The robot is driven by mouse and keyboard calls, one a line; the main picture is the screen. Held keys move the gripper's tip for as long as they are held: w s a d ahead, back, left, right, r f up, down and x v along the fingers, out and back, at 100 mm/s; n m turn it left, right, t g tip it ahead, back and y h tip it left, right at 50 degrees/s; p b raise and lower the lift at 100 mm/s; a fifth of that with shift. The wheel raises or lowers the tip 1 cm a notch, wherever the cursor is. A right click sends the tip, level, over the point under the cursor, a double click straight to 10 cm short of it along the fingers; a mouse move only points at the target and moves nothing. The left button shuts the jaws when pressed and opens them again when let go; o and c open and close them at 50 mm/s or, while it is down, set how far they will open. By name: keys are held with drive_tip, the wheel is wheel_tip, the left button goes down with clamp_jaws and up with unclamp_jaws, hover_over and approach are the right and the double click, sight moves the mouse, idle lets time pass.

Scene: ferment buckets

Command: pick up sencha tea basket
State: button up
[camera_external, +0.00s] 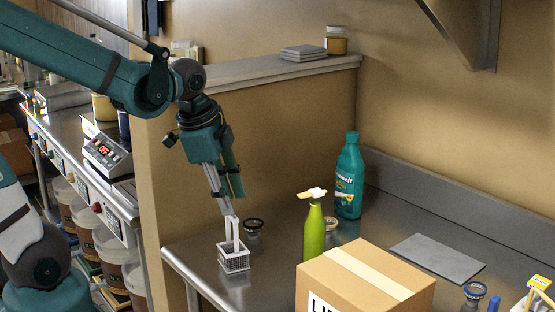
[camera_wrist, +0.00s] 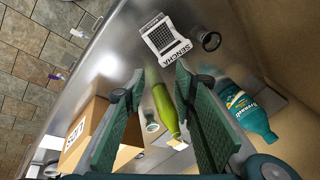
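The sencha tea basket (camera_external: 234,262) is a small white grid basket with a tall upright handle, near the front left edge of the steel counter. In the wrist view the basket (camera_wrist: 163,32) is at the top centre, its white tab reading SENCHA facing the camera. My gripper (camera_external: 227,207) is just above the handle's top, pointing down. In the wrist view my gripper (camera_wrist: 160,71) is open, with a clear gap between its two green pads. The basket shows just beyond the fingertips, and nothing is held. I cannot tell whether a finger touches the handle.
A dark-rimmed jar (camera_external: 253,229) stands close behind the basket. A green bottle (camera_external: 314,233), a cardboard box (camera_external: 364,285) and a teal bottle (camera_external: 348,178) stand to the right. A grey flat slab (camera_external: 437,258) lies farther right. A tan partition (camera_external: 190,185) rises at the left.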

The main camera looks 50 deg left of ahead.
drive_tip(key=m+p, duration=0.1)
drive_tip(key=p, duration=0.1)
drive_tip(key=w+a+m+g+p, duration=0.1)
drive_tip(key=m, duration=0.1)
drive_tip(key=w+r+m+g+p, duration=0.1)
drive_tip(key=m+p, duration=0.1)
drive_tip(key=shift+a+r+p, duration=0.1)
drive_tip(key=shift+a+p, duration=0.2)
drive_tip(key=shift+a, duration=0.05)
drive_tip(key=m+p, duration=0.1)
drive_tip(key=m, duration=0.1)
drive_tip(key=w+a+m+g+p, duration=0.1)
drive_tip(key=p, duration=0.1)
drive_tip(key=shift+a+m+p, duration=0.1)
drive_tip(key=shift+m+p, duration=0.2)
drive_tip(key=shift+m, duration=0.1)
drive_tip(key=shift+w+a+f+m+g+p, duration=0.1)
drive_tip(key=shift+a+f+m+g+p, duration=0.1)
drive_tip(key=shift+m+p, duration=0.25)
drive_tip(key=shift+a+f+m+g+p, duration=0.1)
drive_tip(key=shift+m+g+p, duration=0.1)
drive_tip(key=shift+m+p, duration=0.2)
drive_tip(key=shift+f, duration=0.15)
drive_tip(key=shift+f, duration=1.2)
drive_tip(key=shift+f, duration=0.15)
drive_tip(key=shift+a+f, duration=0.1)
drive_tip(key=shift+f, duration=2.35)
